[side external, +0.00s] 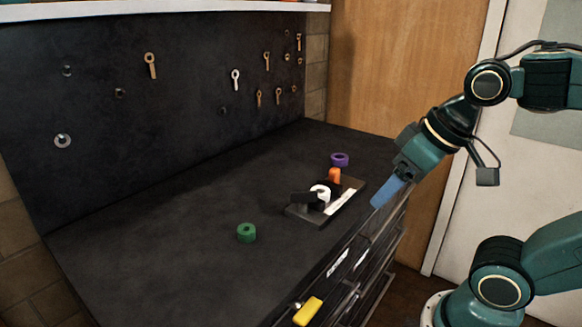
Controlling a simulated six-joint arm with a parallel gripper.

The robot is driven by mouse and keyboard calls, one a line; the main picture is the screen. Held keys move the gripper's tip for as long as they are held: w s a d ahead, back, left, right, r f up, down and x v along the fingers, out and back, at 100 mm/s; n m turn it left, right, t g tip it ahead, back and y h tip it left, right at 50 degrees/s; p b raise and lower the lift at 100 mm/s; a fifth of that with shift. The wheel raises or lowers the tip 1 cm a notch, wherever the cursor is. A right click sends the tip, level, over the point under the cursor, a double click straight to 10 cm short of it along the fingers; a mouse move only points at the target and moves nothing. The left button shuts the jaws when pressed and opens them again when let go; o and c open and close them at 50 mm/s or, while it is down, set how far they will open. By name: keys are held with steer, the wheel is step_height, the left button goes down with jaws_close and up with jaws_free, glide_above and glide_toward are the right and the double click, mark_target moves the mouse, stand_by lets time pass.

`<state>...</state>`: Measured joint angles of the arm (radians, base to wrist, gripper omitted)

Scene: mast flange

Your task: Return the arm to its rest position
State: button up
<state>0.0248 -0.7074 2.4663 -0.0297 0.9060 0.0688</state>
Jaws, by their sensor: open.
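My gripper (379,201) has blue fingers and points down and left, beside the front right edge of the dark worktop. It is open and holds nothing that I can see. The arm is bent and reaches in from the right. A grey base plate (296,211) with a white strip lies on the worktop, left of my gripper and apart from it. On the plate are an orange upright piece (335,175), a white ring (320,192) and a black block (303,198). How these pieces fit together is too small to tell.
A green ring (246,233) and a purple ring (340,159) lie on the worktop (175,250). Several wrenches hang on the dark back panel (190,110). The worktop's left part is clear.

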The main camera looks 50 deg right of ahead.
steer(key=shift+s+f+n, duration=0.3)
steer(key=shift+s+n, duration=0.1)
steer(key=shift+s, duration=0.1)
